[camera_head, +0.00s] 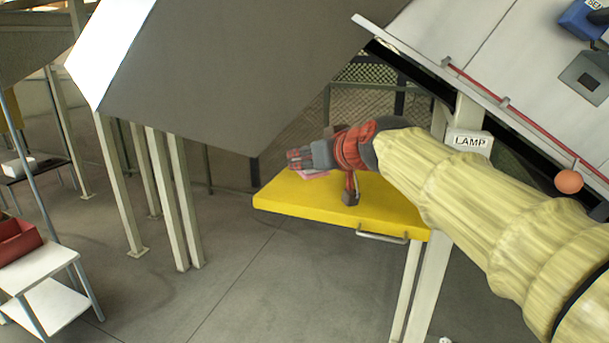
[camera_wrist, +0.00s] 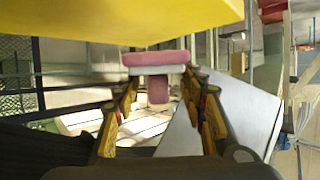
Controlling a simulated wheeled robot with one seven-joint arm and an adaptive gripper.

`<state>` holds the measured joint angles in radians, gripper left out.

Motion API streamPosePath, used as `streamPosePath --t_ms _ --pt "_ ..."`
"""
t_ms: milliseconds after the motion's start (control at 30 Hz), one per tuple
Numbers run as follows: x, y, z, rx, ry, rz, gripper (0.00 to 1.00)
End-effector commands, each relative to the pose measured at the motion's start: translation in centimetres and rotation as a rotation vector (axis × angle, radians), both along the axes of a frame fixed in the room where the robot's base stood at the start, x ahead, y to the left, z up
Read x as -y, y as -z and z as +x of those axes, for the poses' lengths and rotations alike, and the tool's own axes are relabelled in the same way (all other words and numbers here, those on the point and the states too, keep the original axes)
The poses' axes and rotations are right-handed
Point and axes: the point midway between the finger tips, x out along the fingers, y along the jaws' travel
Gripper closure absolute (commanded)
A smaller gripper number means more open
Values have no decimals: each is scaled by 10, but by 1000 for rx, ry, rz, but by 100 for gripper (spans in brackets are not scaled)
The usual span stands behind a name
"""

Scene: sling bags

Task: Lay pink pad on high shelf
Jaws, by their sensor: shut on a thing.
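The pink pad (camera_wrist: 160,58) shows in the wrist view as a flat pink slab with a pale layer and a pink knob (camera_wrist: 158,90). My gripper (camera_wrist: 160,84) is shut on it, its fingers on either side of the knob. In the head view, my gripper (camera_head: 297,158) is over the yellow top (camera_head: 320,204), and a pink edge of the pad (camera_head: 313,174) shows under the fingers. The pad is close to the yellow surface (camera_wrist: 130,22); I cannot tell whether they touch. My fingers and arm hide most of the pad in the head view.
A large grey panel (camera_head: 215,70) hangs left of and above the yellow top. A sloped panel (camera_head: 480,50) with a red rail is at the upper right, near a LAMP sign (camera_head: 469,141). A white stand (camera_head: 35,266) holds a red bin (camera_head: 17,241) at the left.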

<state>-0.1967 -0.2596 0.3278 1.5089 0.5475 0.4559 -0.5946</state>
Motion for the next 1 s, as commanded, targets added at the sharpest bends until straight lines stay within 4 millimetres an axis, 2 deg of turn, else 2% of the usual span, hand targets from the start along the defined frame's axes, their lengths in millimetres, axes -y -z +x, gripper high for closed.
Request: streamPosePath --t_ms 200,300,400,867,900,1000 --pt "-11 25 14 -3 0 0 84" --pt "-9 41 13 -3 1 -1 84" --pt "-10 48 13 -1 1 -1 84" --pt "-10 54 13 1 1 -1 84" --pt "-10 53 13 -1 0 0 56" --pt "-10 53 13 -1 0 0 51"
